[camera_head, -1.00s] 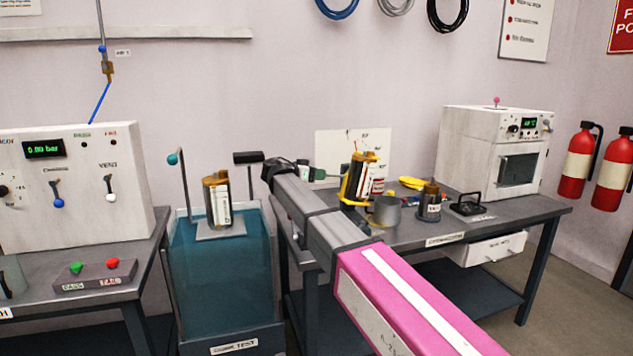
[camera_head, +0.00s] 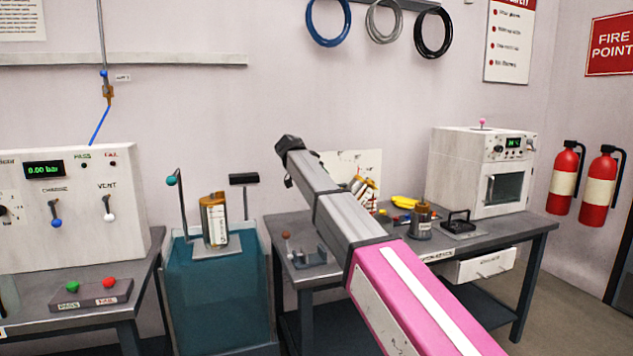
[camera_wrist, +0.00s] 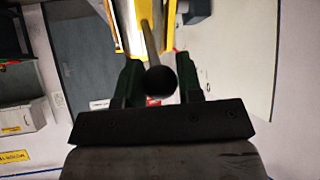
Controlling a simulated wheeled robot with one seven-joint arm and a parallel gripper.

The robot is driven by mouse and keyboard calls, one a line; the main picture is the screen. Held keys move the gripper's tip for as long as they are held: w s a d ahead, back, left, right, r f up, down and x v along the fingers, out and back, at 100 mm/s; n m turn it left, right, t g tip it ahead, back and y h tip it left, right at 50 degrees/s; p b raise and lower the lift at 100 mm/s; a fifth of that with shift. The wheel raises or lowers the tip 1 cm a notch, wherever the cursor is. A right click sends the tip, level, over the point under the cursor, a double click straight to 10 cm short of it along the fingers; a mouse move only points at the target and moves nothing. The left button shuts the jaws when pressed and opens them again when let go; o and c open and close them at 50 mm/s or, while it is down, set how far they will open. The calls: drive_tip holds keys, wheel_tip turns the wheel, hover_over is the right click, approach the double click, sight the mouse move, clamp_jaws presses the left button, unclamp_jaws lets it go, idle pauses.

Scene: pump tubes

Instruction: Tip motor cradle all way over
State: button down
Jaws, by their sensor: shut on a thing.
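The motor cradle (camera_head: 373,184) is yellow and holds a silver, label-wrapped motor (camera_head: 362,187). In the head view it leans over to the right above the right bench, its lower part hidden behind my arm. In the wrist view the yellow cradle (camera_wrist: 174,22) shows at the top, with a rod (camera_wrist: 149,38) running from it to a dark round knob (camera_wrist: 160,80). My gripper (camera_wrist: 160,72) has its green fingers on either side of this knob and is shut on it. The gripper is hidden behind my arm in the head view.
The right bench also bears a dark-topped canister (camera_head: 421,220), a black-handled block (camera_head: 459,222), yellow gloves (camera_head: 404,202), a small bracket stand (camera_head: 311,257) and a white oven (camera_head: 480,168). Another motor (camera_head: 214,220) stands on the teal tank (camera_head: 218,300).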

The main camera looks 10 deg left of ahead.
drive_tip(key=shift+w+d+r+g+y, duration=0.4)
drive_tip(key=shift+d+r+y, duration=0.15)
drive_tip(key=shift+r, duration=0.15)
drive_tip(key=shift+w+d+r+g+y, duration=0.35)
drive_tip(key=shift+d+r+y, duration=0.1)
drive_tip(key=shift+d+r, duration=0.15)
drive_tip(key=shift+w+d+r+m+g+y, duration=0.15)
drive_tip(key=shift+w+d+r+g+y, duration=0.1)
drive_tip(key=shift+w+d+r+y, duration=0.3)
drive_tip(key=shift+w+d+r+m+g+y, duration=0.15)
drive_tip(key=shift+w+d+r+g+y, duration=0.2)
drive_tip(key=shift+d, duration=0.35)
drive_tip(key=shift+w+d+r, duration=0.3)
drive_tip(key=shift+w+d, duration=0.35)
drive_tip(key=shift+d, duration=0.55)
drive_tip(key=shift+w+d+r, duration=0.25)
drive_tip(key=shift+w+d, duration=0.4)
drive_tip(key=shift+d, duration=0.5)
drive_tip(key=shift+w+d+r, duration=0.3)
drive_tip(key=shift+w+d, duration=0.35)
drive_tip(key=shift+d, duration=0.55)
drive_tip(key=shift+w+d+f, duration=0.1)
drive_tip(key=shift+w+d, duration=0.2)
drive_tip(key=shift+d, duration=0.2)
drive_tip(key=shift+w+d+f, duration=0.1)
drive_tip(key=shift+w+d, duration=0.15)
drive_tip(key=shift+d, duration=0.25)
